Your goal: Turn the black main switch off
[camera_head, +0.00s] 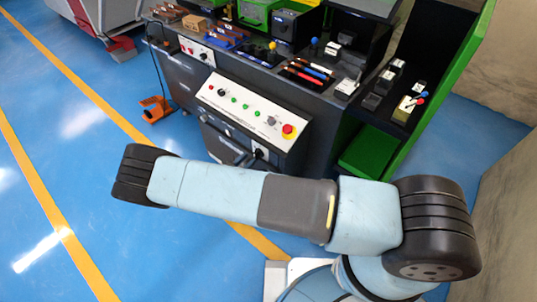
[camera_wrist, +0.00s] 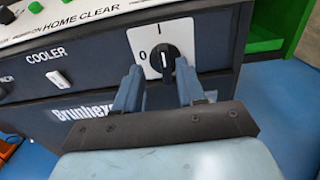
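The black main switch (camera_wrist: 167,63) is a round rotary knob on a white plate, with a "0" at its left and an "I" above it. Its grip bar looks roughly upright, in line with the "I". My gripper (camera_wrist: 159,69) is open in the wrist view, with one blue-grey finger to each side of the knob. A gap shows between the knob and each finger; I cannot tell how far the tips are from the panel. In the head view the switch (camera_head: 259,154) is on the machine's front, below the red emergency button.
A white control panel (camera_head: 247,117) with small buttons and a red emergency stop (camera_head: 289,130) slopes above the switch. A white "COOLER" switch (camera_wrist: 58,79) lies left of it. An orange foot pedal (camera_head: 155,108) stands on the blue floor. A green-edged cabinet stands at right.

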